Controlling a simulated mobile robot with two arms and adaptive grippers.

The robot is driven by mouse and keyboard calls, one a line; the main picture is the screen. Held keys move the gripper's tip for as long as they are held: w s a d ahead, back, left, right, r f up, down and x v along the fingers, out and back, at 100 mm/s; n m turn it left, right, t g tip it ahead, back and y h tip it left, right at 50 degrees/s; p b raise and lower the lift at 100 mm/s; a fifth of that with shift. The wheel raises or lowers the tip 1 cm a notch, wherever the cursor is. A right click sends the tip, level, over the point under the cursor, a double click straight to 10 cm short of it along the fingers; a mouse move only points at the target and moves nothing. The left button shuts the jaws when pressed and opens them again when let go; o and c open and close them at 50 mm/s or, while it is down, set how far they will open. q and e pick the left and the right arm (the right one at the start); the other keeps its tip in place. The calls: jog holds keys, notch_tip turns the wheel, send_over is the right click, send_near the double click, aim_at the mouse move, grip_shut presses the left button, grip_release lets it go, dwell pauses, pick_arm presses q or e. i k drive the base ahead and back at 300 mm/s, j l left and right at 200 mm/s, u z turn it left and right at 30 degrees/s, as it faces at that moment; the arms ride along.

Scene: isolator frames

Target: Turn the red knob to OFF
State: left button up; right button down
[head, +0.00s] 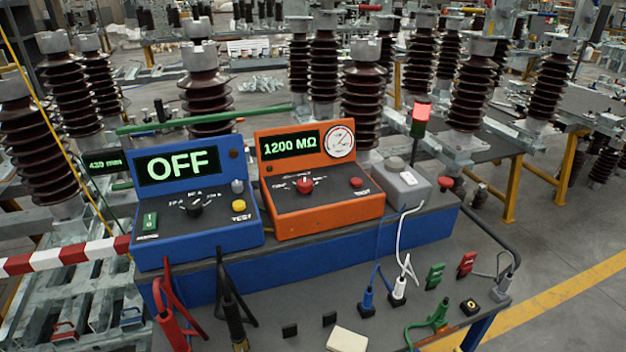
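The red knob (304,185) is on the sloping panel of an orange meter box (345,209), in the middle of the head view. The markings around it are too small to read, so I cannot tell its setting. The orange box's display (291,145) reads 1200 MΩ, and a round dial gauge (341,141) sits beside it. A smaller red push button (356,182) is to the right of the knob on the same panel. Neither of my grippers is in view.
A blue box (240,238) reading OFF, with a black knob (194,208), stands left of the orange box. A grey box (402,186) and a lit red lamp (420,119) are to the right. Leads, clips and a pale block (347,340) lie in front. Tall brown insulators stand behind.

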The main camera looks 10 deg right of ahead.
aim_at(304, 186)
jog(key=l+z, duration=0.8)
jog(key=k+l, duration=0.05)
